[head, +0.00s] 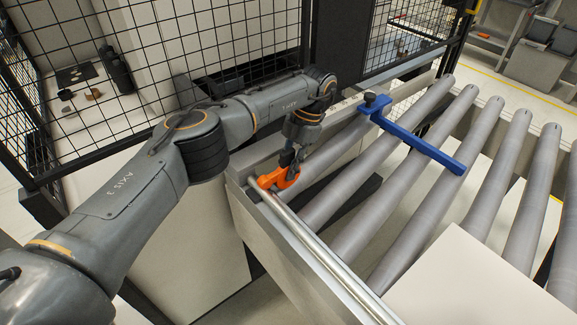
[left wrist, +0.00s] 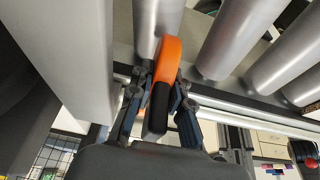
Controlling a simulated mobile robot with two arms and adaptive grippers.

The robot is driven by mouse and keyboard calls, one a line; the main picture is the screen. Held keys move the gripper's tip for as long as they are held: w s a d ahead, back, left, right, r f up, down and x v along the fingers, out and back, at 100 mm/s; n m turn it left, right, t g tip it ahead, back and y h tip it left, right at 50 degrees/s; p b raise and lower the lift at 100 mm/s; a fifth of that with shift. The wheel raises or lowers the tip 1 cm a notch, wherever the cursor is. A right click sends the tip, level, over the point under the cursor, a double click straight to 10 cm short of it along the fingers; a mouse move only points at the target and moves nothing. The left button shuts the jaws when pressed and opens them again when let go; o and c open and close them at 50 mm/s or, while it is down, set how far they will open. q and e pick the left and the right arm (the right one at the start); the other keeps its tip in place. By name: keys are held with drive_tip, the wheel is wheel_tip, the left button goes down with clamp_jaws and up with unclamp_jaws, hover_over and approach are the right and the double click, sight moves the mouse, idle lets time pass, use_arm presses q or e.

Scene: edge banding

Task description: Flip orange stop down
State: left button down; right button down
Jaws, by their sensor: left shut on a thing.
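Part of the stop is hidden behind the fingers in the head view. My right gripper is in neither view.
A blue bar (head: 425,145) with a dark knob lies across the rollers (head: 405,215) to the right. A pale panel (head: 462,283) lies on the rollers at the front right. A black mesh fence (head: 200,45) stands behind my left arm.

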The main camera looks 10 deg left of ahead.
sight(283, 153)
use_arm(q)
drive_tip(key=shift+s+f, duration=0.1)
drive_tip(key=shift+f, duration=0.05)
drive_tip(key=c, duration=1.3)
unclamp_jaws()
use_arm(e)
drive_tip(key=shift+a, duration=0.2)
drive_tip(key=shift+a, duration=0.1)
use_arm(q)
wheel_tip(283, 153, up, 10)
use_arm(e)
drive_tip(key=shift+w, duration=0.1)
